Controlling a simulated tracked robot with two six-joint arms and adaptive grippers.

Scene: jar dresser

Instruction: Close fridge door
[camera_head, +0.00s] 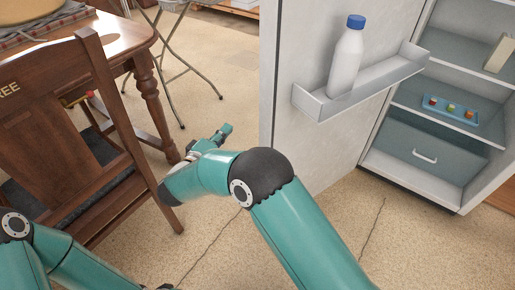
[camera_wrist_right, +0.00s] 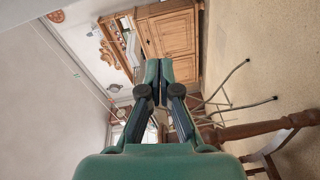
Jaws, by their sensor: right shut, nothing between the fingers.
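The white fridge door (camera_head: 300,60) stands wide open in the head view, its inner side facing me. A door shelf (camera_head: 362,88) on it holds a white bottle (camera_head: 346,62) with a blue cap. The fridge body (camera_head: 440,185) is at the right with its interior showing. My right gripper (camera_head: 222,134) is left of the door's free edge, apart from it in the picture. In the right wrist view the gripper (camera_wrist_right: 159,65) has its fingertips together with nothing between them. My left arm shows at the lower left, but its fingers cannot be made out.
A wooden chair (camera_head: 60,130) and a wooden table (camera_head: 128,35) stand at the left, close to my right gripper. A folding stand's metal legs (camera_head: 172,60) are behind. A blue tray (camera_head: 450,109) with small items is on a fridge shelf. Floor before the fridge is clear.

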